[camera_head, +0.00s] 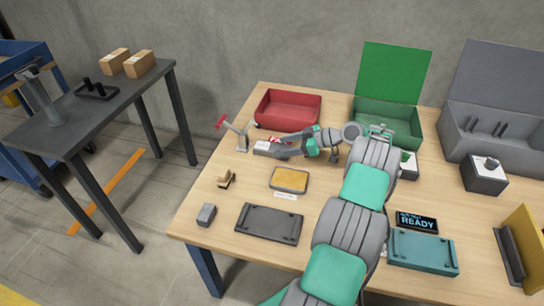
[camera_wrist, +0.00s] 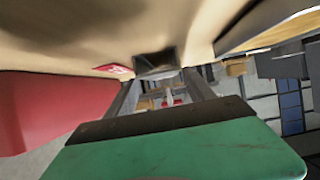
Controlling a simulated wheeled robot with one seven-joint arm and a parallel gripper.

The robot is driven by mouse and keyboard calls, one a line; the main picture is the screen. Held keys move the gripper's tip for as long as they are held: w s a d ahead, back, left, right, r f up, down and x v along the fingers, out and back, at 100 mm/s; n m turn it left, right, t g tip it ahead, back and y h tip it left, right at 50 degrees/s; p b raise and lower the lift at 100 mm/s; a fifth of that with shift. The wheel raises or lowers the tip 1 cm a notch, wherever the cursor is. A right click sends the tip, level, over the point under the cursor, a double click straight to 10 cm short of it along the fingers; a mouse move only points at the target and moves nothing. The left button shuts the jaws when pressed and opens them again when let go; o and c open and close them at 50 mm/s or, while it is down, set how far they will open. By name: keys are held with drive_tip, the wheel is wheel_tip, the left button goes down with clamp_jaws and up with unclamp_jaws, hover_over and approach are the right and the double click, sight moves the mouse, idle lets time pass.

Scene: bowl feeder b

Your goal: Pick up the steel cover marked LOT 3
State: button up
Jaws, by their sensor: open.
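I cannot read LOT 3 on anything, so I cannot tell which piece is the steel cover. A small pale block (camera_head: 267,148) with a red part lies by the fingertips of my gripper (camera_head: 280,140), left of the wrist. My gripper is open and held low over the back of the bench. In the wrist view its fingers (camera_wrist: 160,78) point away from the green gripper body, with a dark grey piece near their tips. Whether they touch it cannot be told. A dark plate with two handles (camera_head: 268,224) lies at the bench's front left.
A red bin (camera_head: 288,108) and an open green box (camera_head: 386,125) stand at the back. A red-handled clamp (camera_head: 236,134) stands left of my gripper. A yellow-filled tray (camera_head: 289,180), a teal plate (camera_head: 423,251) and a READY display (camera_head: 417,222) lie nearer the front.

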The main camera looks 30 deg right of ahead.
sight(273, 147)
drive_tip(key=b+x, duration=0.1)
drive_tip(key=x, duration=0.4)
drive_tip(key=shift+a+r, duration=0.2)
drive_tip(key=shift+d, duration=0.1)
clamp_jaws()
